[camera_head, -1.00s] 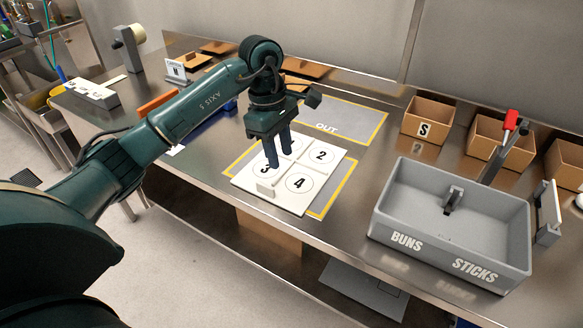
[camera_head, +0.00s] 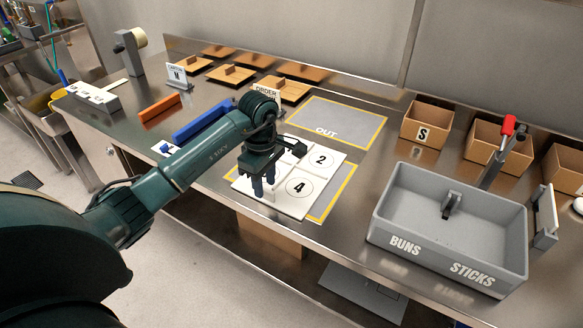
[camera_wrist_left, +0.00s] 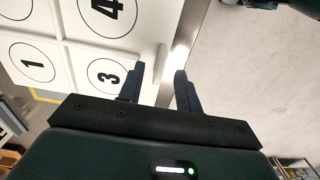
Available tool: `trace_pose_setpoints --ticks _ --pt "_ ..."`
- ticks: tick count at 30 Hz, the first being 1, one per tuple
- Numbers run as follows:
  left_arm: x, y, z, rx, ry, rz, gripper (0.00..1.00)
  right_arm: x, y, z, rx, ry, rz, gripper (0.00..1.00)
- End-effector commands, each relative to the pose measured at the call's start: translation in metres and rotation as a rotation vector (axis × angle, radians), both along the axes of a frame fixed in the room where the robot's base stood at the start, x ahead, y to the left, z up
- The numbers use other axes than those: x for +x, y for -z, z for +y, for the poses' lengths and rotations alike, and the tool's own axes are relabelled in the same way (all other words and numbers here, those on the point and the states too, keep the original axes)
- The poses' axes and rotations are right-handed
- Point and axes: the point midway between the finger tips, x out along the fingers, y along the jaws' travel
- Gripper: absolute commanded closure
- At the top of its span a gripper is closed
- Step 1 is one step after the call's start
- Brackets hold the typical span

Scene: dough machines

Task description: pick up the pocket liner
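The pocket liner appears to be the white square board (camera_head: 320,175) with numbered circles, lying flat on the counter; it fills the upper left of the left wrist view (camera_wrist_left: 62,50). A small upright tab (camera_wrist_left: 160,62) stands at its edge beside circle 3. My left gripper (camera_head: 264,190) is low over the board's front-left part and hides circles there. In the left wrist view its two fingers (camera_wrist_left: 160,72) are apart, with the tab in line with the gap between them. I cannot tell how deep the tab sits between the fingers. My right gripper is not in view.
A grey bin marked BUNS and STICKS (camera_head: 448,215) stands to the right. Cardboard boxes (camera_head: 427,122) line the back right. The OUT area (camera_head: 340,122) behind the board is clear. Blue (camera_head: 205,122) and orange (camera_head: 160,108) bars lie to the left.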

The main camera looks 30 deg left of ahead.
Motion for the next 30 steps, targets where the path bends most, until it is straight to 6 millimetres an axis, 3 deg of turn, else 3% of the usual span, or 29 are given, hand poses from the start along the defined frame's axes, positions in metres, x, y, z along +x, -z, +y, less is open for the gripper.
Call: trace_pose_setpoints --ticks 4,11,24,30 --pt "-0.0001 0.0135 -0.0004 -0.001 0.0 0.0 0.65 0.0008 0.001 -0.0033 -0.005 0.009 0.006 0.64" --pt "0.0005 0.0151 0.0 0.0 0.0 -0.002 0.65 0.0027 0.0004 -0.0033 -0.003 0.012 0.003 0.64" --pt "0.0004 0.0147 0.0001 0.0 0.0 -0.002 1.0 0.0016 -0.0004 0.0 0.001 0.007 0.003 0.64" --pt "0.0004 0.0146 0.0001 0.0 0.0 -0.002 1.0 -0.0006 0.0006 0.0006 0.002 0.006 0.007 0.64"
